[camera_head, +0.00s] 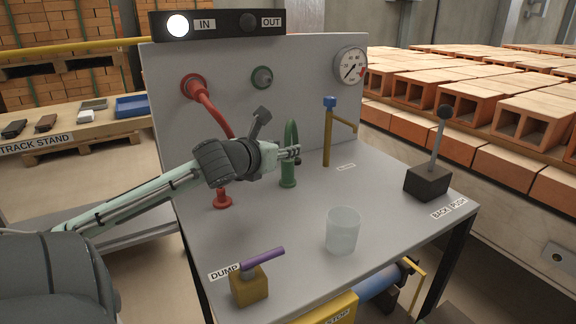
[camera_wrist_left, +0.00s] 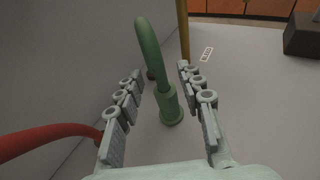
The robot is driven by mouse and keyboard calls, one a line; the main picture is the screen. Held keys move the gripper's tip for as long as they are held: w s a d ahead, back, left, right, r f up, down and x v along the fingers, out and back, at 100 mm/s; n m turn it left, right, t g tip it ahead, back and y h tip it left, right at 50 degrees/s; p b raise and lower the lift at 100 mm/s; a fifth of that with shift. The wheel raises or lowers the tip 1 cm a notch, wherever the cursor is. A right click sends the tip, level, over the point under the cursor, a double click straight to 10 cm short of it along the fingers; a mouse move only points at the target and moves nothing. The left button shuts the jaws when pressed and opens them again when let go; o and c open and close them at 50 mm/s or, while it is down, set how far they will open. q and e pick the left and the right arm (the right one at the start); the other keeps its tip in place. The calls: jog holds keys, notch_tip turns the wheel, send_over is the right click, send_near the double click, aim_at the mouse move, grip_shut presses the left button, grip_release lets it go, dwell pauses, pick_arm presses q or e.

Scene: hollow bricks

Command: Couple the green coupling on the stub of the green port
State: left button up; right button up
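The green coupling piece (camera_head: 288,170) stands upright on the grey bench, with a thick tapering upper part and a wider collar at its base. In the left wrist view the green piece (camera_wrist_left: 153,62) shows between the two fingers, with gaps on both sides. My left gripper (camera_head: 296,152) is open at its upper part; I cannot tell whether a finger touches it. The green port (camera_head: 262,77) is a round fitting on the upright grey panel, above and left of the green piece, with nothing on it. My right gripper is not in view.
A red hose (camera_head: 212,112) runs from a red port (camera_head: 194,86) to the bench, left of my gripper. A clear cup (camera_head: 343,231), a black lever box (camera_head: 428,182) and a purple-handled valve (camera_head: 249,286) stand nearer the front.

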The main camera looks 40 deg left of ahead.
pick_arm(q)
jog(key=shift+x, duration=1.35)
jog(key=shift+c, duration=0.3)
grip_shut()
